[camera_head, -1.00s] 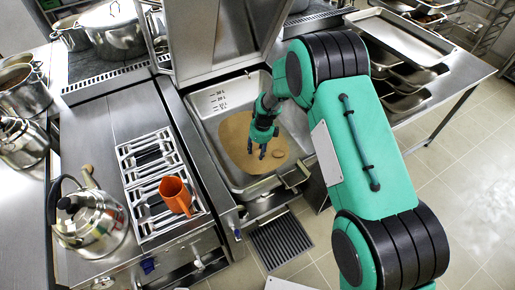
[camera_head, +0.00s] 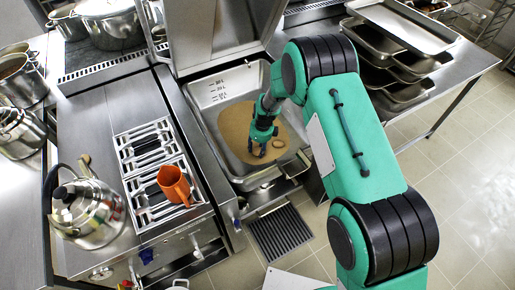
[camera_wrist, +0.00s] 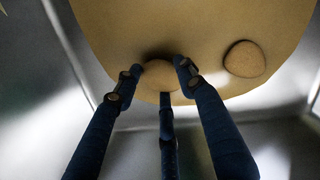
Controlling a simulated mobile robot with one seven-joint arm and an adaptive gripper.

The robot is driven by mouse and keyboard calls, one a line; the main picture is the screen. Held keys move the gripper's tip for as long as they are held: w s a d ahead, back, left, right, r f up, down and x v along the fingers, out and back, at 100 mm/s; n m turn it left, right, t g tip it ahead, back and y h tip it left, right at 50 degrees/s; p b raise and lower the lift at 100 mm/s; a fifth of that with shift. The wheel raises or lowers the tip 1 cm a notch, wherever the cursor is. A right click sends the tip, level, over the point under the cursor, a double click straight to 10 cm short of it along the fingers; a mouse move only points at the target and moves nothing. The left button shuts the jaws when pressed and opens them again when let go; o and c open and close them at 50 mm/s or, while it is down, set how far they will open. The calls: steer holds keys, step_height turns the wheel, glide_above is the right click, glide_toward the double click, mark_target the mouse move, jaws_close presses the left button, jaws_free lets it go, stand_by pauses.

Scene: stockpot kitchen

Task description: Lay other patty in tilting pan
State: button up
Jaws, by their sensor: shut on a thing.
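The tilting pan (camera_head: 209,120) stands open at the middle of the head view, with a tan layer (camera_head: 232,118) over part of its floor. One round brown patty (camera_head: 277,143) lies on this layer, right of my gripper; it also shows in the wrist view (camera_wrist: 245,59). My gripper (camera_head: 257,150) reaches down inside the pan. In the wrist view my gripper (camera_wrist: 156,82) has its dark fingers closed around another patty (camera_wrist: 159,76), at or just above the tan layer. Whether that patty touches the layer I cannot tell. In the head view the fingers hide it.
The pan's raised lid (camera_head: 196,35) stands behind it. Left of the pan are a slotted rack (camera_head: 137,150) with an orange jug (camera_head: 173,184) and a steel kettle (camera_head: 92,210). Trays (camera_head: 405,25) are stacked on the right-hand counter. A floor grate (camera_head: 279,232) lies in front.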

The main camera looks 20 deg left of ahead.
steer(key=o, duration=1.2)
steer(key=shift+r, duration=0.1)
steer(key=shift+s+d+r, duration=0.1)
steer(key=shift+d+r, duration=0.15)
steer(key=shift+r, duration=1.7)
steer(key=shift+d+r, duration=0.25)
steer(key=shift+r, duration=1.7)
steer(key=shift+s+d+r, duration=0.1)
steer(key=shift+d+r, duration=0.15)
steer(key=shift+r, duration=1.7)
